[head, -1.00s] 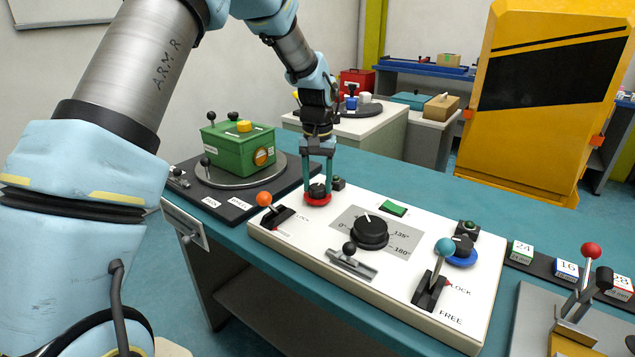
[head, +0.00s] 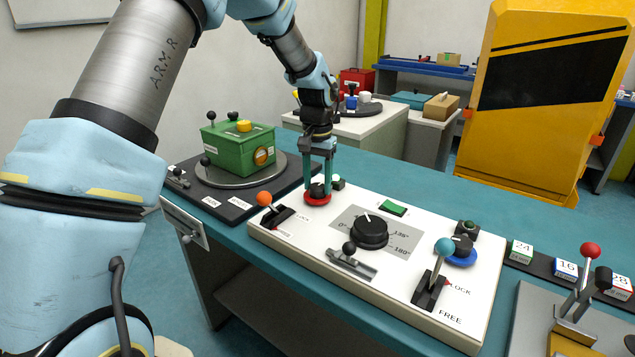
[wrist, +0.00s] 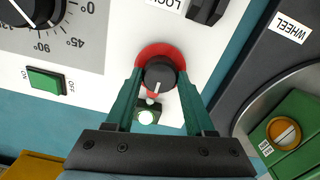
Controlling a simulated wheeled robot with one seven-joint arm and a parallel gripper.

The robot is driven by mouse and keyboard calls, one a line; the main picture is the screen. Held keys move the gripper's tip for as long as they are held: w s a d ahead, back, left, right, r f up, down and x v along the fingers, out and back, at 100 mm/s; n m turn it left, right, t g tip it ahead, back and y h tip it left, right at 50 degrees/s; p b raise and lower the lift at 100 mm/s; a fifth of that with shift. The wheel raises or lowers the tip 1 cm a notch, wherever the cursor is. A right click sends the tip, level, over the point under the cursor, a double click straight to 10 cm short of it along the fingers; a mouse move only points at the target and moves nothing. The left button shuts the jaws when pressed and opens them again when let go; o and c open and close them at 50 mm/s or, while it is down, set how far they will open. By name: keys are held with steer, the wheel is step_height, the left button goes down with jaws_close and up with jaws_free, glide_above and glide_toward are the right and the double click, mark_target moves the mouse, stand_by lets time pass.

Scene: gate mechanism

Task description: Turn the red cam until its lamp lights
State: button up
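The red cam (head: 317,199) is a red disc with a black knob on the white panel, at the panel's far left corner. In the wrist view the red cam (wrist: 155,52) has a white pointer line on its knob, aimed towards its lamp. My gripper (head: 318,190) points straight down, with its green fingers shut on the knob from both sides; it also shows in the wrist view (wrist: 160,76). The cam's lamp (wrist: 147,116) glows pale white-green, and it looks bright in the head view (head: 338,182) too, partly behind a finger.
An orange-knobbed lever (head: 264,198) stands close in front of the cam. The black dial (head: 370,233), green switch (head: 393,208), blue cam (head: 461,257) and blue-knobbed lever (head: 444,247) are further right. A green box (head: 238,150) stands on a turntable to the left.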

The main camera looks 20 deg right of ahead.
mark_target(318, 186)
steer(key=o, duration=0.5)
steer(key=shift+c, duration=0.2)
step_height(318, 186, up, 11)
steer(key=b, duration=0.2)
steer(key=shift+f, duration=0.1)
stand_by(0.4)
